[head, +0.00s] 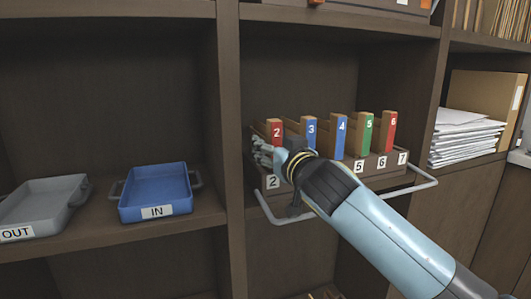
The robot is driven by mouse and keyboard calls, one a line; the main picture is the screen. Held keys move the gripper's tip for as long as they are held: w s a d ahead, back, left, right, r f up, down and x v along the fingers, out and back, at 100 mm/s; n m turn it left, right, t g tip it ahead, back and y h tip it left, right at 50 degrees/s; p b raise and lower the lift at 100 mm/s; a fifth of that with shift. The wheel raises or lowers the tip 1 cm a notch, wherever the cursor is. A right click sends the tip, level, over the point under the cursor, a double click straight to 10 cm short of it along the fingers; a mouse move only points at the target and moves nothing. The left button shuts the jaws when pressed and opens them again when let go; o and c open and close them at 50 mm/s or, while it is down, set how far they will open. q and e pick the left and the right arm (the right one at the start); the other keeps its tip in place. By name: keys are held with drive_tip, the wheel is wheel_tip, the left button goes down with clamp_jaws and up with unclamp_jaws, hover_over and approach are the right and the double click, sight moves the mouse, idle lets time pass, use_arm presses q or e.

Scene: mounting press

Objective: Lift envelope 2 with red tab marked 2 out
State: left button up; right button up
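Envelope 2, with a red tab marked 2 (277,129), stands upright at the left end of the brown rack (338,186) on the middle shelf. My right gripper (262,152) comes in from the right, and its fingers are at the rack's left end, just in front of and below the red tab. The fingers are small and partly hidden by the wrist, so I cannot tell if they are open or touching the envelope. The envelope's lower part is hidden. My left gripper is not in view.
Envelopes with blue tabs 3 (310,131) and 4 (341,134), green tab 5 (367,133) and red tab 6 (391,130) stand to the right. A shelf divider (232,150) separates the rack from a blue IN tray (157,187) and grey OUT tray (45,203).

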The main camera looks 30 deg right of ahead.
drive_tip(key=shift+w, duration=0.2)
clamp_jaws()
idle(0.4)
wheel_tip(320, 180, up, 10)
drive_tip(key=shift+r+p, duration=0.1)
drive_tip(key=shift+p, duration=1.15)
